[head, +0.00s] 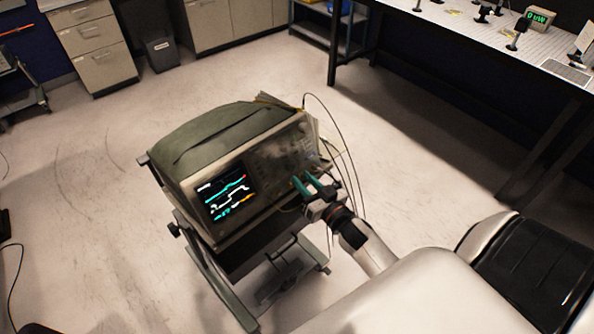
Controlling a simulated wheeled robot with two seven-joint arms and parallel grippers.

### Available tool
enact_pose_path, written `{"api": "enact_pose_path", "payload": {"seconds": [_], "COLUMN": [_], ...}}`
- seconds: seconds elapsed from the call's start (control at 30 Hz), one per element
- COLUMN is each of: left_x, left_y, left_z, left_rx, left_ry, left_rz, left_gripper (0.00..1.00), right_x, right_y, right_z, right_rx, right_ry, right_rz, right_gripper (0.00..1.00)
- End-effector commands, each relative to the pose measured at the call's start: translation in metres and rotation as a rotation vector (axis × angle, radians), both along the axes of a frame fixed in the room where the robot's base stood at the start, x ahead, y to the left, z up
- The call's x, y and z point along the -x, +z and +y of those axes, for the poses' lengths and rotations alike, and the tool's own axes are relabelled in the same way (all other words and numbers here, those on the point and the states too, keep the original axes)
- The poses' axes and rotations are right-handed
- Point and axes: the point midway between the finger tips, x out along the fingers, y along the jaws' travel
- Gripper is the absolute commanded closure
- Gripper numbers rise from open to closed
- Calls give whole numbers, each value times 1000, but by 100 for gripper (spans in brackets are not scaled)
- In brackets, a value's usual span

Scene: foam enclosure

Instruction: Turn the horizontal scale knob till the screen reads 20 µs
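The oscilloscope (190,165) stands on a cart in the middle of the head view. Its lit screen (226,195) shows cyan and white traces with some orange marks; the readout is too small to read. The control panel (278,158) to the right of the screen is dim, and I cannot single out the horizontal scale knob. My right gripper (304,184) is at the lower right part of the panel, with its two green fingers apart. I cannot tell whether the fingers touch a knob. My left gripper is not in view.
The cart (225,292) stands under the oscilloscope. Thin cables (345,150) loop down on its right side. A white-topped bench (480,30) with small equipment is at the upper right. Drawers (95,50) and a bin (161,54) stand at the back. The floor around the cart is mostly clear.

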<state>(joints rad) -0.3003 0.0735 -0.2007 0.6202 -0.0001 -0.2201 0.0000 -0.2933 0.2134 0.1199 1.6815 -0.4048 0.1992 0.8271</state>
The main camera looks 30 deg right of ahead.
Motion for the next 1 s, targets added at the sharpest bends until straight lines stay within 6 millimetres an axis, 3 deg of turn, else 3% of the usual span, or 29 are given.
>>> {"api": "enact_pose_path", "payload": {"seconds": [0.2, 0.6, 0.8, 1.0], "left_x": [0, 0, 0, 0], "left_y": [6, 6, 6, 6], "left_z": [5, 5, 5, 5], "left_rx": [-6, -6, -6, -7], "left_ry": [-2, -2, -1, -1], "left_rz": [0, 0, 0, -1], "left_gripper": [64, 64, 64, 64], "right_x": [-29, -36, -36, -36], "right_y": [1, -1, -1, -1], "right_z": [1, 1, 1, 1], "right_rx": [0, 0, 0, 10], "right_ry": [0, 0, -1, 3], "right_rz": [0, 1, 1, 0], "right_gripper": [71, 71, 100, 100]}}
